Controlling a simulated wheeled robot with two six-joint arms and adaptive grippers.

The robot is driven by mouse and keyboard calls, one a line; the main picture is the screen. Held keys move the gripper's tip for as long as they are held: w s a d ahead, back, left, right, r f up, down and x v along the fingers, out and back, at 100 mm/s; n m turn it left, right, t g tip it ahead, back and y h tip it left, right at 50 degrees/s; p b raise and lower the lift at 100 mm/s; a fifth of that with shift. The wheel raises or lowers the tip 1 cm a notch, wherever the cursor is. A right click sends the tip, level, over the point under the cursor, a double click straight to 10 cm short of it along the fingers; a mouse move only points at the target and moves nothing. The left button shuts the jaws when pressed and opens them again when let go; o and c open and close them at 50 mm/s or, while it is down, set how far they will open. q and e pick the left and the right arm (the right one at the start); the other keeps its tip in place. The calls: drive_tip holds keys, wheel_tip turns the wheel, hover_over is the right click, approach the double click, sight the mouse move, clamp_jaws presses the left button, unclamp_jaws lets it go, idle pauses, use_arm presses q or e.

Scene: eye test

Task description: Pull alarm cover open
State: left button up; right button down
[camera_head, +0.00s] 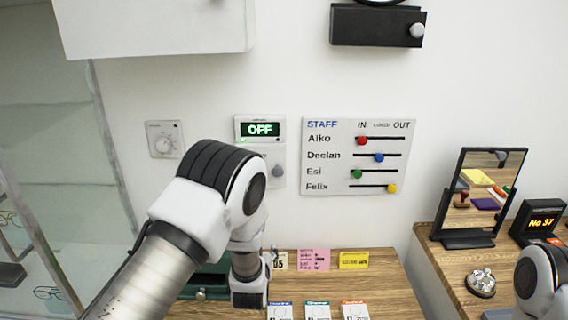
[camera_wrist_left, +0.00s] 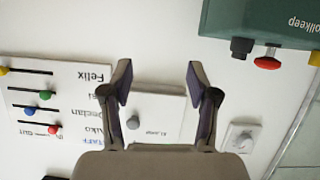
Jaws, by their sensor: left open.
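The white alarm cover, a flat plate with a grey knob (camera_head: 278,171), is on the wall under a display reading OFF (camera_head: 260,129). My left arm hides its left part in the head view. In the left wrist view, which is upside down, the cover (camera_wrist_left: 160,105) and its grey knob (camera_wrist_left: 132,122) show between the fingers of my left gripper (camera_wrist_left: 158,72). The cover looks shut. My left gripper is open and empty, with its fingers pointing away from the knob's position in the picture. I cannot tell its distance from the wall. My right gripper is out of view.
A staff board (camera_head: 358,156) with coloured sliders is right of the cover, a dial (camera_head: 164,139) left. Below are a wooden desk (camera_head: 395,290), cards and a dark green box (camera_wrist_left: 262,22). A mirror (camera_head: 484,190) and bell (camera_head: 481,282) stand right. Glass panels are left.

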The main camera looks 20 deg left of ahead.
sight(278, 173)
use_arm(q)
drive_tip(key=w+d+r+n+t+y, duration=0.15)
drive_tip(key=w+r, duration=0.25)
drive_tip(key=r, duration=0.4)
drive_tip(key=w+d+r+n+t, duration=0.1)
drive_tip(key=w+r+t, duration=0.2)
drive_tip(key=r, duration=0.5)
drive_tip(key=shift+m, duration=0.25)
drive_tip(key=p+x, duration=0.2)
drive_tip(key=x, duration=0.2)
drive_tip(key=p+x, duration=0.2)
drive_tip(key=x, duration=0.2)
drive_tip(key=shift+w+f, duration=0.2)
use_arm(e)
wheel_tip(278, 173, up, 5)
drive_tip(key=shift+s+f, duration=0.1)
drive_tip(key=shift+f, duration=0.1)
use_arm(q)
drive_tip(key=shift+d, duration=0.1)
clamp_jaws()
